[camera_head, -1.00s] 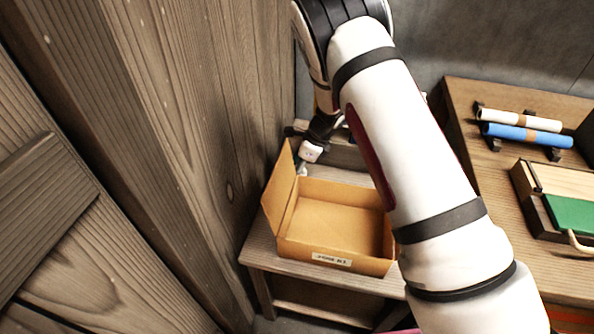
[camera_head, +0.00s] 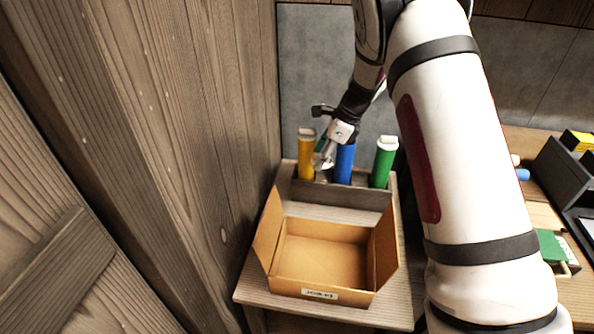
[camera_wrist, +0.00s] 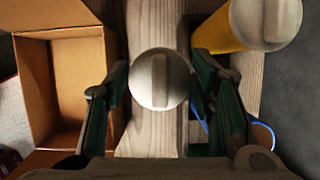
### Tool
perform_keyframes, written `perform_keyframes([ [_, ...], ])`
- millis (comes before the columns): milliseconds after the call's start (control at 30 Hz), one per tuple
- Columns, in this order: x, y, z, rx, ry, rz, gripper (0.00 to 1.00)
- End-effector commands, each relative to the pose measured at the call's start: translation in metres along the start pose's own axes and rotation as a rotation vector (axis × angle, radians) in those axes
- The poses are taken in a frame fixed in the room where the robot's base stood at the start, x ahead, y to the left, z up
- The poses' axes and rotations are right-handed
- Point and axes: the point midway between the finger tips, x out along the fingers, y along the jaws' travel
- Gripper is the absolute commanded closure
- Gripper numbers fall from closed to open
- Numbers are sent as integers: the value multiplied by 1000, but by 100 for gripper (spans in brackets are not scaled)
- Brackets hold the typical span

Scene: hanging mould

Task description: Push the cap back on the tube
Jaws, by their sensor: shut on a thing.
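My gripper (camera_wrist: 160,88) is shut on a round, pale cap (camera_wrist: 158,79) with a raised bar across its top, seen from above in the wrist view. In the head view my gripper (camera_head: 322,162) is between the yellow tube and the blue tube (camera_head: 345,164), partly in front of the blue one. The cap is hard to make out there. In the wrist view the blue tube's open rim (camera_wrist: 271,130) shows at lower right, partly behind a finger, with no cap on it. The held cap is to the side of that rim, not over it.
The yellow tube (camera_head: 306,160) and green tube (camera_head: 383,168) stand upright in a wooden rack (camera_head: 344,197), both with pale caps. An open cardboard box (camera_head: 320,258) is in front of it. A wooden wall (camera_head: 190,130) is close on the left; a desk with items is at right.

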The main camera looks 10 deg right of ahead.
Motion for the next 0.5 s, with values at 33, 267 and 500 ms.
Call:
perform_keyframes([
  [33,-22,-2,-7,24,-1,-11,62],
  [267,-61,-30,-17,327,-1,-133,62],
  [500,-92,-62,-17,682,-3,-284,62],
])
